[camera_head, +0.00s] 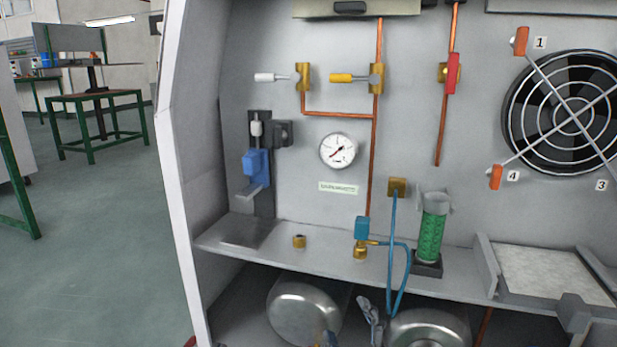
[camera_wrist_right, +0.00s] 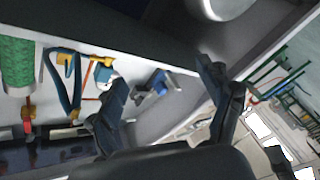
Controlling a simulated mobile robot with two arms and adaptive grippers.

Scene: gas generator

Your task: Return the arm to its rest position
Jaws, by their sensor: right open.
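My right gripper (camera_head: 368,316) is low in the head view, in front of the opening below the shelf and between two metal tanks. Only a small part of it shows there. In the right wrist view my right gripper (camera_wrist_right: 164,76) has its two dark fingers spread wide with nothing held between them. A blue-handled device (camera_wrist_right: 157,82) shows beyond the gap, apart from the fingers. My left gripper is in neither view.
A shelf (camera_head: 330,267) carries a brass fitting (camera_head: 299,242), a green cylinder (camera_head: 431,236) and a grey tray (camera_head: 550,275). A blue hose (camera_head: 393,258) hangs over its front edge. Metal tanks (camera_head: 303,312) sit below. Open floor (camera_head: 95,240) lies left of the cabinet.

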